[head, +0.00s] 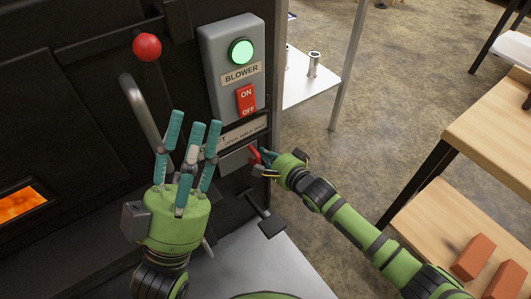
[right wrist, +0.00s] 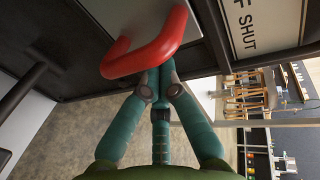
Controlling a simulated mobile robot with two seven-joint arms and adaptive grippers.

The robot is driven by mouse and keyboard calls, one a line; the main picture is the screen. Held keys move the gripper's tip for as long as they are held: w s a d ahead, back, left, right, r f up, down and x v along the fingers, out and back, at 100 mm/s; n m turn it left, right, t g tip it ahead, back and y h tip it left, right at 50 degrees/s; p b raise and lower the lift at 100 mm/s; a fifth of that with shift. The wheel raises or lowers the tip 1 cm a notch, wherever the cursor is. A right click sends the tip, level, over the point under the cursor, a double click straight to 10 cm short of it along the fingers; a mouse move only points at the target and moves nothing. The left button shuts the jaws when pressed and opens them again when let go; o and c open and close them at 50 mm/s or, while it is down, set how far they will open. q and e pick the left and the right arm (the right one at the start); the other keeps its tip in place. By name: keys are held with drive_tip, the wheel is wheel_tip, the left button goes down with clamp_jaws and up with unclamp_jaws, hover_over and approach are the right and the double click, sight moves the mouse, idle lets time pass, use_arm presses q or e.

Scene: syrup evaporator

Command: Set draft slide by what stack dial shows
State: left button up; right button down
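The draft slide shows as a grey plate (head: 236,161) with a red handle (head: 254,156), under a label plate (head: 243,133) that partly reads "OPEN HALF SHUT". My right gripper (head: 264,156) is at the red handle. In the right wrist view its teal fingers come together (right wrist: 158,78) against the red handle (right wrist: 150,48) and appear closed on it; the tips are partly hidden. My left gripper (head: 190,140) is raised with its fingers spread and empty, in front of the dark evaporator wall. It hides part of the label. No stack dial is in view.
A grey blower box (head: 230,70) with a lit green lamp and red switch is above the slide. A red ball-topped lever (head: 147,46) is at upper left. Fire glows in an opening (head: 20,203). A wooden table (head: 495,130) and bricks (head: 473,256) stand at right.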

sight(248, 156)
drive_tip(key=shift+s+a, duration=0.1)
drive_tip(key=shift+s+a+p, duration=0.55)
drive_tip(key=shift+s+a, duration=0.2)
drive_tip(key=shift+a, duration=0.3)
drive_tip(key=shift+s+a+p, duration=0.5)
drive_tip(key=shift+s+a, duration=0.2)
drive_tip(key=shift+a, duration=0.35)
drive_tip(key=shift+w+d, duration=0.1)
drive_tip(key=shift+d, duration=0.05)
drive_tip(key=shift+w+d, duration=0.25)
drive_tip(key=shift+d, duration=0.1)
drive_tip(key=shift+d+r+p, duration=0.1)
drive_tip(key=shift+p, duration=0.2)
drive_tip(key=p+v, duration=0.7)
drive_tip(key=v, duration=0.2)
drive_tip(key=shift+s+f, duration=0.15)
drive_tip(key=shift+f, duration=0.25)
